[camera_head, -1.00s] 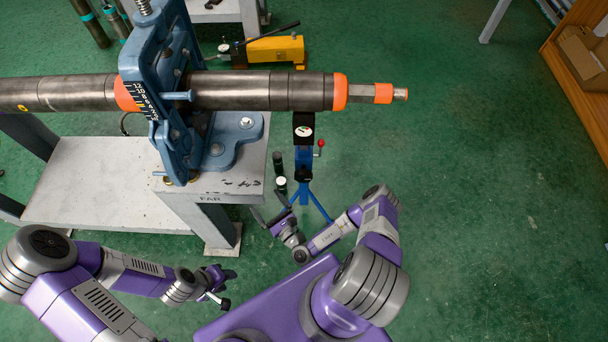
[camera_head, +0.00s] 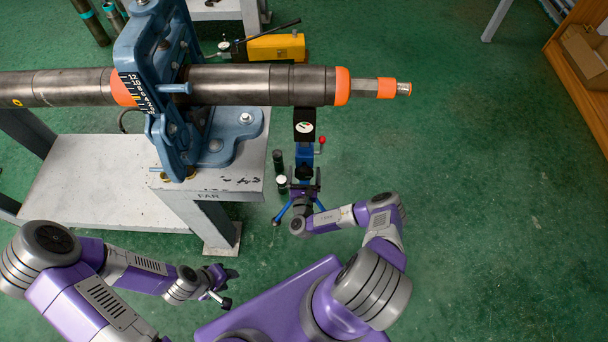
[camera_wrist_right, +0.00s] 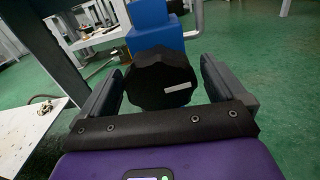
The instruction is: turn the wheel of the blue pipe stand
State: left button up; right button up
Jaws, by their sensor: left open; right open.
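The blue pipe stand (camera_head: 304,152) stands on the floor under the right end of the long pipe, beside the bench. Its black wheel (camera_wrist_right: 160,78) faces the camera in the right wrist view, below the blue column (camera_wrist_right: 155,28). My right gripper (camera_head: 305,188) is open in front of the stand. In the right wrist view its two dark fingers (camera_wrist_right: 162,88) stand on either side of the wheel, with a visible gap on the right; contact cannot be told. My left gripper (camera_head: 226,288) is open and empty, low over the floor in front of the bench.
A long steel pipe (camera_head: 235,86) with orange bands runs through a blue vise (camera_head: 160,80) on a grey bench (camera_head: 100,180). Dark cylinders (camera_head: 279,162) stand just left of the stand. A yellow tool (camera_head: 276,47) lies behind.

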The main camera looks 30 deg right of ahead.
jog(key=c, duration=1)
jog(key=shift+c, duration=0.2)
jog(key=shift+m, duration=0.5)
jog(key=m+p, duration=0.1)
jog(key=m, duration=0.1)
jog(key=shift+m, duration=0.4)
jog(key=m, duration=0.3)
jog(key=shift+p, duration=0.3)
jog(key=m, duration=0.8)
jog(key=shift+m, duration=0.3)
